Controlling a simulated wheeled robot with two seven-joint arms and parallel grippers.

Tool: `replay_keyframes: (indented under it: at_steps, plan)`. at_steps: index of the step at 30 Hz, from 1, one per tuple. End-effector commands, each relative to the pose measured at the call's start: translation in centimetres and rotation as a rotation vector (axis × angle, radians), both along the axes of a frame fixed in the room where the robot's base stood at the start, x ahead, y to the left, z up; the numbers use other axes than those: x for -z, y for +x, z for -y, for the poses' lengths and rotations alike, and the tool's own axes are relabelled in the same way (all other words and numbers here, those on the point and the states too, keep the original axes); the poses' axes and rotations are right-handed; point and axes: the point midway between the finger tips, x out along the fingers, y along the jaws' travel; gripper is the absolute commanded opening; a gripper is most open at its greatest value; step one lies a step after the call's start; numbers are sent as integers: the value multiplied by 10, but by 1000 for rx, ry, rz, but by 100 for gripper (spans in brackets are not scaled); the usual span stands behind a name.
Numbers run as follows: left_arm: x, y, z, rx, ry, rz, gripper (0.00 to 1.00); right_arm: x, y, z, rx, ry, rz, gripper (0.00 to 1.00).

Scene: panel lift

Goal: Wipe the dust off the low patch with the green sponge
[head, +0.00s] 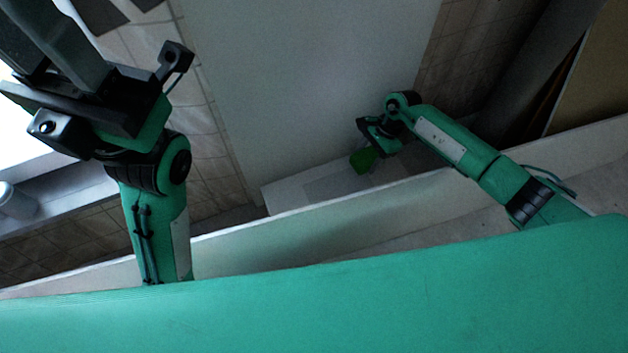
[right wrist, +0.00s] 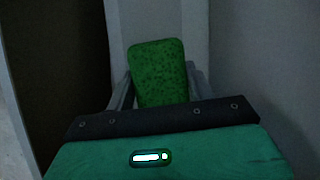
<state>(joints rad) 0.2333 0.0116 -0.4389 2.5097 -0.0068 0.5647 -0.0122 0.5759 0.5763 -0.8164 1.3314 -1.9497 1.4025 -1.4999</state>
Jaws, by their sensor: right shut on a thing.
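The green sponge (head: 363,160) is held in my right gripper (head: 372,152), low in front of the pale panel in the head view. In the right wrist view the sponge (right wrist: 158,72) stands up between the two fingers of my shut gripper (right wrist: 160,92). A greyer patch (head: 335,187) shows on the low pale surface just below and left of the sponge. I cannot tell whether the sponge touches it. My left gripper (head: 45,50) is raised at the upper left, away from the patch, its fingertips cut off by the frame.
A tall pale panel (head: 310,80) stands behind the patch, with tiled wall (head: 200,120) beside it. A long pale ledge (head: 330,232) crosses in front of the patch, close under my right arm. A white cylinder (head: 15,203) stands at the far left.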

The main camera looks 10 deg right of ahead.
Motion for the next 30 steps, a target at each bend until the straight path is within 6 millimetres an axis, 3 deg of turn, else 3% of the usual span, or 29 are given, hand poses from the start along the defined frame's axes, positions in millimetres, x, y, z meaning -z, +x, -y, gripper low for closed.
replay_keyframes:
  at_steps: [9,30]
  plan:
    - [4,4,-8,-23,-10,-33,36,-25,2,2,9,0,0,36]
    - [6,7,-9,-29,-14,-48,36,-29,3,2,10,0,0,36]
